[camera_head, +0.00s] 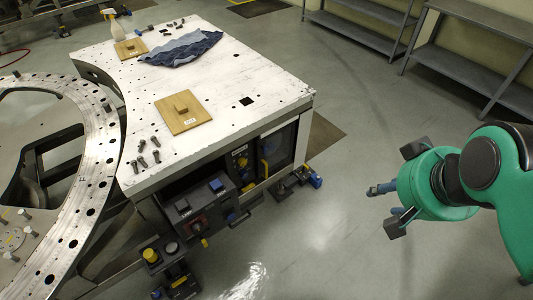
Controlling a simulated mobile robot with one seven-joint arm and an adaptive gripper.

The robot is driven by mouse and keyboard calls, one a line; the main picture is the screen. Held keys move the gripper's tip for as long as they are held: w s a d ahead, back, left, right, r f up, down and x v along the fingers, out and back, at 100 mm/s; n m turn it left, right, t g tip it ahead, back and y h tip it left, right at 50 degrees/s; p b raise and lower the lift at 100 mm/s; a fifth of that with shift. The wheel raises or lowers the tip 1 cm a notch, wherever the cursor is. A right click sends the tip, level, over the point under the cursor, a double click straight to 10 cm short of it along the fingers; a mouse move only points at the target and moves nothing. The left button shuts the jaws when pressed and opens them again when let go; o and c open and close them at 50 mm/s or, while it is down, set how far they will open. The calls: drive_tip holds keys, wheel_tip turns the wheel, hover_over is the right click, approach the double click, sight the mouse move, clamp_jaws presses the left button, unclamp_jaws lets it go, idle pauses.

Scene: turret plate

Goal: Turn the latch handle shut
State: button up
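The white table (232,82) has dark units under its front edge. A dark panel with a yellow lever-like part (265,168) sits at the right of this front side; it may be the latch handle, but it is too small to tell its position. A dark box with a red front (200,222) and a blue top part sits left of it, with a small yellow piece below. My gripper (377,189) is at the right, over open floor, well apart from the table and touching nothing. Its fingers are small and partly hidden by the green wrist, so their opening is unclear.
A large ring plate (98,150) stands at left. Grey shelves (470,72) line the back right. Floor between table and gripper is clear.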

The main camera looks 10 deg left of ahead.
drive_tip(key=w+a+f+m+g+y+b, duration=0.1)
drive_tip(key=w+a+f+m+g+y, duration=0.2)
drive_tip(key=w+a, duration=0.45)
drive_tip(key=w+a+f+m+g+y, duration=0.25)
drive_tip(key=w+a+f+y, duration=0.3)
drive_tip(key=a, duration=0.55)
drive_tip(key=w+a+f+m+y+b, duration=0.1)
drive_tip(key=w+a+f+m+y, duration=0.2)
drive_tip(key=w+a+f, duration=0.35)
drive_tip(key=w+a+f+m+y, duration=0.3)
drive_tip(key=w, duration=0.6)
drive_tip(key=w+f+m+t+y+b, duration=0.1)
drive_tip(key=w+f+m+t, duration=0.25)
drive_tip(key=w+f, duration=0.45)
drive_tip(key=w+f+m+t+y, duration=0.1)
drive_tip(key=w+f+m+t, duration=0.2)
drive_tip(key=w+f+m, duration=0.5)
drive_tip(key=w+d+f+m+t+h, duration=0.1)
drive_tip(key=d+f+m+t+h, duration=0.1)
drive_tip(key=f, duration=0.9)
drive_tip(key=w+d+f+m+t+h, duration=0.1)
drive_tip(key=d+f+t+h, duration=0.1)
drive_tip(key=f, duration=0.9)
drive_tip(key=shift+d+f+m+t+b, duration=0.4)
drive_tip(key=shift+d+t, duration=0.5)
drive_tip(key=shift+t, duration=0.3)
drive_tip(key=shift+w, duration=0.1)
